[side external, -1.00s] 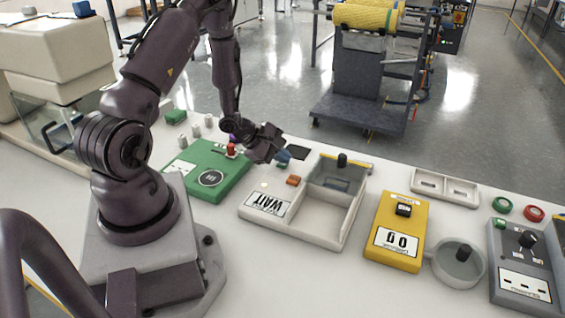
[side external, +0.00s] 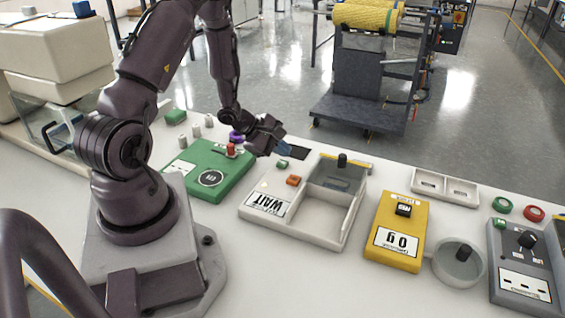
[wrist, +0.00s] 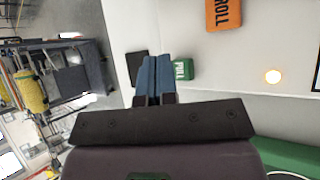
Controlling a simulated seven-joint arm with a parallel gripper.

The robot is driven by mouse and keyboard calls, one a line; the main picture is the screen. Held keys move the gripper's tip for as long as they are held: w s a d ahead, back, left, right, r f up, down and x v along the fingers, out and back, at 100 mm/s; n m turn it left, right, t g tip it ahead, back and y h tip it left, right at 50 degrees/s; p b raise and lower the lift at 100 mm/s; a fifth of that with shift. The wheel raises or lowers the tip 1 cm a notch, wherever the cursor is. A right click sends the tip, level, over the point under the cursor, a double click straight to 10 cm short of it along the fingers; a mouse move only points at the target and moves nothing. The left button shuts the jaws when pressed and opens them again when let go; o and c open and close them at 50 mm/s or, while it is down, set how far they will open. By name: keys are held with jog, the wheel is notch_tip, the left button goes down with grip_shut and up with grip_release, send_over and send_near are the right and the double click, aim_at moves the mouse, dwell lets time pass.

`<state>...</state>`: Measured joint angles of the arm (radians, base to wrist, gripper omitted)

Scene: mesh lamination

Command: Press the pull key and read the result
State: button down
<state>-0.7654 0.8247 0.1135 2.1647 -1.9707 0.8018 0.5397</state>
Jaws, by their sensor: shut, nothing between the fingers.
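The green PULL key (side external: 283,164) sits on the light-coloured tester (side external: 326,237), near its far left edge. It also shows in the wrist view (wrist: 181,69), just right of my fingertips. My gripper (side external: 284,147) is shut and empty, its blue fingers together. In the side view the fingertips are just beyond the key, with a small visible gap. The wrist view shows the fingertips (wrist: 154,77) beside the key, not over it; their height cannot be told. The tester's display (side external: 267,204) reads WAIT.
An orange ROLL key (side external: 293,180) is close to the PULL key, with a glowing lamp (side external: 264,185) nearby. A green device (side external: 208,172) is left; a yellow scale (side external: 396,232) reading 0 g is right.

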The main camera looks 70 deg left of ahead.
aim_at(282, 164)
jog(key=shift+r, duration=2.3)
jog(key=s+d+r+m+g, duration=0.1)
jog(key=s+d+r+m, duration=0.3)
jog(key=d+r+m, duration=0.3)
jog(key=s+d+r+m+g+y, duration=0.1)
jog(key=s+d+r+m, duration=0.3)
jog(key=d+r+m, duration=0.3)
jog(key=s+d+r+m+g, duration=0.1)
jog(key=s+d+r+m, duration=0.3)
jog(key=d+r+m, duration=0.4)
notch_tip(282, 164, up, 2)
jog(key=m, duration=0.3)
jog(key=shift+s, duration=0.3)
jog(key=shift+r, duration=0.1)
